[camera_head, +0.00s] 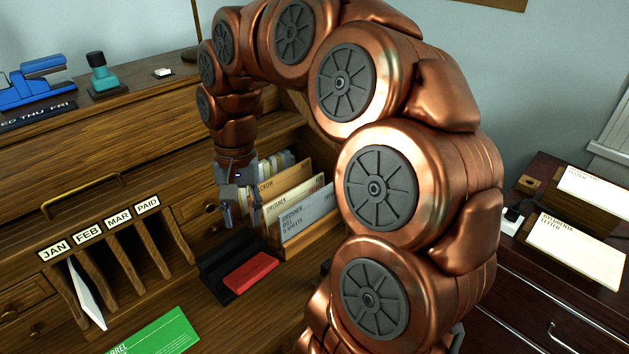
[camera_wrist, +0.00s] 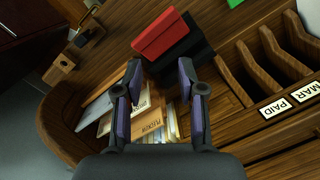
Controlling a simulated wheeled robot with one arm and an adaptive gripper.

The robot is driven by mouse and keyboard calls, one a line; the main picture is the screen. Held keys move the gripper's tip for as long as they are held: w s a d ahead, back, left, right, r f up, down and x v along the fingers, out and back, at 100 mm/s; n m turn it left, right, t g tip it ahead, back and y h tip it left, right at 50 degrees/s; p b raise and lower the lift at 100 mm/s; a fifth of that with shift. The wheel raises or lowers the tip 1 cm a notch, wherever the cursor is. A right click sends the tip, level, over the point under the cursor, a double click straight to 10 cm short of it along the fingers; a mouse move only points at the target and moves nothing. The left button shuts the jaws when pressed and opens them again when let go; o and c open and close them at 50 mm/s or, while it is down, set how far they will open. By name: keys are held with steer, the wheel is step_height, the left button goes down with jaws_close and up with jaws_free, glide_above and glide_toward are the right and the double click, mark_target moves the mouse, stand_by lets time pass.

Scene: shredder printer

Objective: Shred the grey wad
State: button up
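I cannot make out a grey wad or a shredder in either view. My gripper (camera_head: 241,208) hangs over the desk, beside the left end of a wooden holder (camera_head: 318,237) of envelopes (camera_head: 300,204). In the wrist view my gripper (camera_wrist: 159,76) has its two purple-padded fingers apart, with nothing visibly held between them. The envelopes (camera_wrist: 150,119) show behind and between the fingers there. My arm hides much of the middle of the head view.
A black case (camera_head: 216,272) with a red block (camera_head: 250,271) lies below my gripper. Labelled wooden slots (camera_head: 145,236) stand left, one holding a white paper (camera_head: 87,297). A green card (camera_head: 160,334) lies in front. A darker cabinet (camera_head: 560,295) with papers (camera_head: 575,246) stands right.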

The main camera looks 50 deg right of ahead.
steer(key=w+d+f+m+b, duration=0.15)
steer(key=d+m, duration=0.25)
steer(key=d, duration=0.4)
steer(key=d+f+m, duration=0.3)
steer(key=d, duration=0.5)
steer(key=w+d+f+m+b, duration=0.15)
steer(key=d+m, duration=0.25)
steer(key=d, duration=0.4)
step_height(320, 180, down, 8)
steer(key=a+p, duration=0.1)
steer(key=shift+s+a+f+t+y, duration=0.15)
steer(key=shift+s+a+t+y, duration=0.15)
steer(key=shift+t, duration=0.1)
jaws_close()
